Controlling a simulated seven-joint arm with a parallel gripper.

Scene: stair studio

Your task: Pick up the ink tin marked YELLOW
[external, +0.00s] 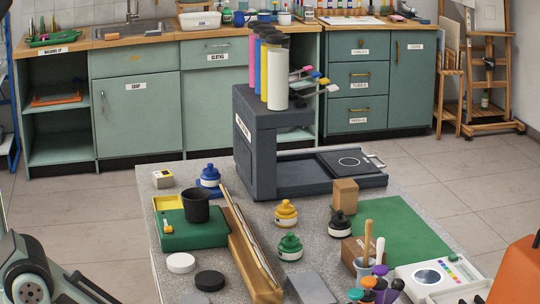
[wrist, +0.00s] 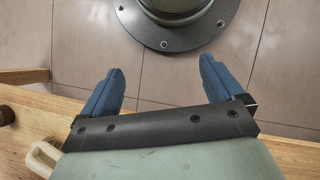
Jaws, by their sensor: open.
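Several squat tins with knobbed tops stand on the speckled table (external: 235,225) in the external view. A yellow-topped one (external: 286,213) stands near the middle. A green one (external: 290,246) is in front of it, a black one (external: 339,224) to its right, and a blue one (external: 209,177) at the back left. Their markings are too small to read. My gripper (wrist: 161,65) shows only in the wrist view, its two blue fingers apart with nothing between them. It is over tiled floor, and no tin shows there.
A dark press (external: 262,150) stands behind the tins. A black cup (external: 195,205) is on a green case (external: 190,236). A brown block (external: 345,193) and a tool pot (external: 365,268) stand to the right.

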